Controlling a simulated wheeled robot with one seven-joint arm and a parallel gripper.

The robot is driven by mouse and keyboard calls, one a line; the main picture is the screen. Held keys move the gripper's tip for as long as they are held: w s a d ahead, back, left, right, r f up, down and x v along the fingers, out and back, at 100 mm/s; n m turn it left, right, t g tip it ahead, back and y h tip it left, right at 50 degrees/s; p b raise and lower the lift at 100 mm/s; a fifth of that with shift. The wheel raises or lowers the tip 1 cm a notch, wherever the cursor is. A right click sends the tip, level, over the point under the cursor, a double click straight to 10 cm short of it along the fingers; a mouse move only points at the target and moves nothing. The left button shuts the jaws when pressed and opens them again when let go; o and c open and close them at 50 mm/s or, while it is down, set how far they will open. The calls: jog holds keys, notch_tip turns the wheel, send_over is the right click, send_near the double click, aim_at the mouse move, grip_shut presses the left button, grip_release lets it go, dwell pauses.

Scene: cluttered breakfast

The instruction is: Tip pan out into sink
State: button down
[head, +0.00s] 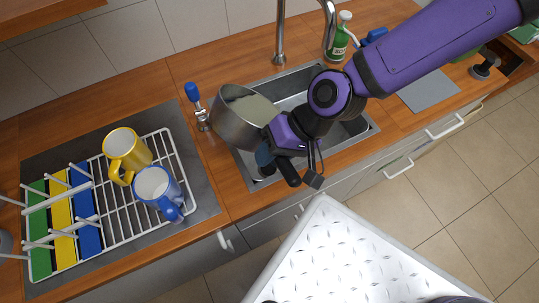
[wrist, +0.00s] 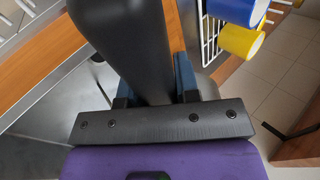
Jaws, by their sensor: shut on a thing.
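A metal pan (head: 236,128) is held over the left part of the steel sink (head: 372,128). It is tilted, and its open side shows a pale area inside that I cannot identify for sure. My gripper (head: 268,157) is shut on the pan's black handle. In the wrist view the handle (wrist: 125,45) runs up between the blue fingers of my gripper (wrist: 152,85). My arm and gripper hide part of the pan and the middle of the sink.
A dish rack (head: 178,158) at the left holds coloured plates, a yellow mug (head: 122,148) and a blue mug (head: 155,186). The faucet (head: 280,45) rises behind the sink, with a green bottle (head: 340,42) to its right.

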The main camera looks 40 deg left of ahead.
jog(key=shift+w+d+r+g+y, duration=0.15)
jog(key=shift+w+r+g+y, duration=0.25)
jog(key=shift+g, duration=0.45)
jog(key=shift+w+d+r+g+y, duration=0.1)
jog(key=shift+w+r+g+y, duration=0.1)
jog(key=shift+w+r+g, duration=0.55)
jog(key=shift+w+d+m+g+y, duration=0.25)
jog(key=shift+w+g, duration=0.2)
jog(key=shift+g, duration=0.35)
jog(key=shift+w+d+m+g+y, duration=0.25)
jog(key=shift+w+g+y, duration=0.15)
jog(key=shift+w+g, duration=0.4)
jog(key=shift+w+d+m+g+y, duration=0.1)
jog(key=shift+w+d+g+y, duration=0.2)
jog(key=shift+w+g, duration=0.5)
jog(key=shift+a, duration=0.1)
jog(key=shift+w+d+g+y, duration=0.25)
jog(key=shift+w+g+y, duration=0.15)
jog(key=shift+w+g, duration=0.3)
jog(key=shift+w+d+g+y, duration=0.2)
jog(key=shift+w+g+y, duration=0.15)
jog(key=shift+w+g, duration=0.35)
jog(key=shift+w+m, duration=0.1)
jog(key=shift+m, duration=0.2)
dwell(2.2)
